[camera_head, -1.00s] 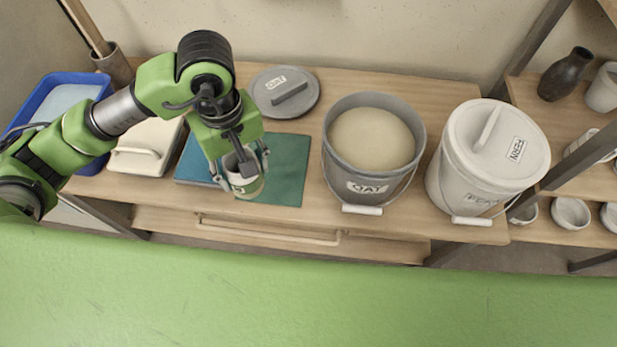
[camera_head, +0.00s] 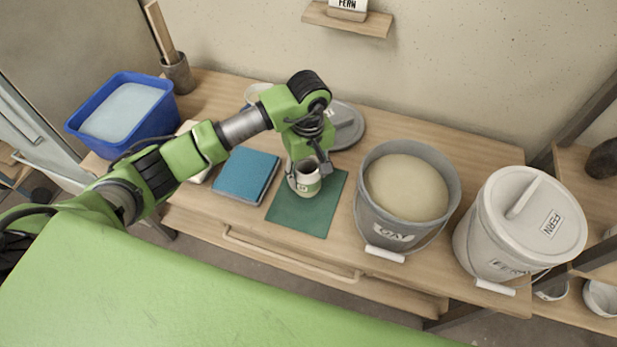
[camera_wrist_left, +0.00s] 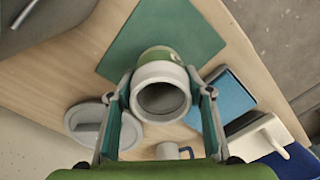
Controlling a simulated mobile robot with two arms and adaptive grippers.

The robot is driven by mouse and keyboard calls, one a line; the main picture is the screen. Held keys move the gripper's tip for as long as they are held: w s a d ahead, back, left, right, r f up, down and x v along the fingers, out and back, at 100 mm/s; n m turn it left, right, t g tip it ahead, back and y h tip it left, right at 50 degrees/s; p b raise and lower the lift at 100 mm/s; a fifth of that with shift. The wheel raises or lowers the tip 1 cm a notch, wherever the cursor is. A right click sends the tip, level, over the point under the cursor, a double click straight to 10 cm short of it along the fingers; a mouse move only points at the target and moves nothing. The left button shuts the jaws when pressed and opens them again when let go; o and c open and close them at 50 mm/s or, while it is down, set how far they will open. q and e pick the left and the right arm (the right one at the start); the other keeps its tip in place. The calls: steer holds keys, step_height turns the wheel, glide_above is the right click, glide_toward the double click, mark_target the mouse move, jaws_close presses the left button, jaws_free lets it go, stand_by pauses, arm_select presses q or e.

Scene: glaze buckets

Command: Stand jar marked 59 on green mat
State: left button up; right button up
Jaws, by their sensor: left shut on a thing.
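A small cream jar with a green band (camera_head: 306,184) is held upright, or nearly so, between the fingers of my left gripper (camera_head: 308,177). In the left wrist view the jar (camera_wrist_left: 160,73) shows its open mouth towards the camera, with a finger on each side (camera_wrist_left: 166,100). Its marking is too small to read. The green mat (camera_head: 318,217) lies flat under the jar in the head view; it also shows in the wrist view (camera_wrist_left: 185,28). I cannot tell whether the jar's base touches it. My right gripper is not in view.
A blue book-like block (camera_head: 246,175) lies left of the mat. A grey bucket (camera_head: 370,215) and a white lidded bucket (camera_head: 480,240) stand to the right. A grey lid (camera_head: 345,128) lies behind. A blue basin (camera_head: 150,125) stands far left. The mat's front part is clear.

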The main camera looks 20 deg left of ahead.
arm_select(q)
steer(key=shift+w+f, duration=0.2)
step_height(320, 180, down, 3)
steer(key=shift+w+p, duration=0.1)
steer(key=shift+p, duration=0.45)
steer(key=shift+f, duration=0.15)
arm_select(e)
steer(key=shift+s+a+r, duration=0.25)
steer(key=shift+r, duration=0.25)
arm_select(q)
steer(key=shift+f+b, duration=0.25)
steer(key=shift+b, duration=0.1)
steer(key=o, duration=1.4)
steer(key=shift+r, duration=0.1)
steer(key=shift+c, duration=0.2)
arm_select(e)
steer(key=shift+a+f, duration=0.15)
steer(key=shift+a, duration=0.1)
